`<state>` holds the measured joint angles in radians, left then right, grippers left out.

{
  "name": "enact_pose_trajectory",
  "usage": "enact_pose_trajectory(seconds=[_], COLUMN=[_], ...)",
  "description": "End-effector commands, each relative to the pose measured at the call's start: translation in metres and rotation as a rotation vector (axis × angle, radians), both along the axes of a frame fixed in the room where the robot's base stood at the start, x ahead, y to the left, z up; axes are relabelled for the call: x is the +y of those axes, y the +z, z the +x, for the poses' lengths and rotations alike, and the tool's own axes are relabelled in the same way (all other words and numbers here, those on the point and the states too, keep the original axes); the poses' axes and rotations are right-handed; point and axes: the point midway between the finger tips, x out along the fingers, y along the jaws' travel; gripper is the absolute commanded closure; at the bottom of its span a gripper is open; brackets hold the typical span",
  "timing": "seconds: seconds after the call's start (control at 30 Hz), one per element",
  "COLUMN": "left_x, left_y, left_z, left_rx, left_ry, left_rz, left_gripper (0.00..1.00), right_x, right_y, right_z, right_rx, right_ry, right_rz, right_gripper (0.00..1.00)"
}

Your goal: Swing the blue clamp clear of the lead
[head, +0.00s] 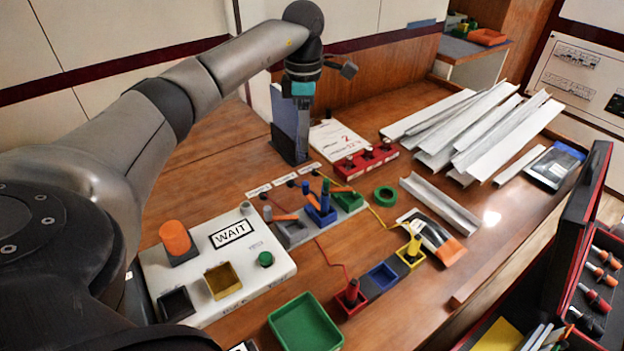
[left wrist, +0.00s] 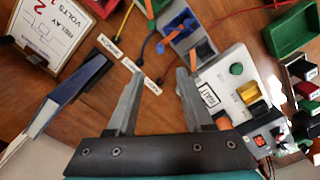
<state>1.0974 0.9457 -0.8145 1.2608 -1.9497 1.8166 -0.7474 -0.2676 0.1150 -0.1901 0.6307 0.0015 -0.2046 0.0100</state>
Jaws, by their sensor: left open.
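A blue block (head: 320,214) sits in the row between a grey block (head: 291,231) and a green block (head: 348,200). The blue block also shows in the left wrist view (left wrist: 177,24), with a dark lead running off toward the labels. I cannot tell whether the bar touches the lead. My left gripper (left wrist: 161,73) is open and empty, above the table on the labels' side of the row, apart from the block. In the head view its fingers are hard to make out. My right gripper is out of view.
A blue-grey slab (head: 290,125) stands upright close to my left gripper. The WAIT board (head: 215,255) lies left of the row. A red block strip (head: 365,160) and metal channels (head: 470,130) lie beyond. Red and yellow leads cross the table, near a green tray (head: 305,325).

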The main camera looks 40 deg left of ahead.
Motion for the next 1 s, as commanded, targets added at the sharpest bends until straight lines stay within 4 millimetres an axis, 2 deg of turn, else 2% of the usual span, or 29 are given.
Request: enact_pose_trajectory(seconds=[0.1, 0.5, 0.7, 1.0], left_x=[-0.001, -0.001, -0.001, -0.001], left_y=[-0.029, -0.113, -0.129, -0.133], left_z=[-0.001, -0.001, 0.000, 0.000], left_rx=[0.006, 0.004, 0.001, 0.000], left_ry=[-0.001, 0.001, 0.000, 0.001], left_rz=[-0.001, -0.002, 0.000, 0.000], left_gripper=[0.49, 0.49, 0.49, 0.49], right_x=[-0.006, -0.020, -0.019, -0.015], right_y=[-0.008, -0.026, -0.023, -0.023], right_z=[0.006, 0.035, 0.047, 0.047], right_rx=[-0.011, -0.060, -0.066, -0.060], right_ry=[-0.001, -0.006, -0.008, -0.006], right_rz=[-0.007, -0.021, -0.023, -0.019], right_gripper=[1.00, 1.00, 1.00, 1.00])
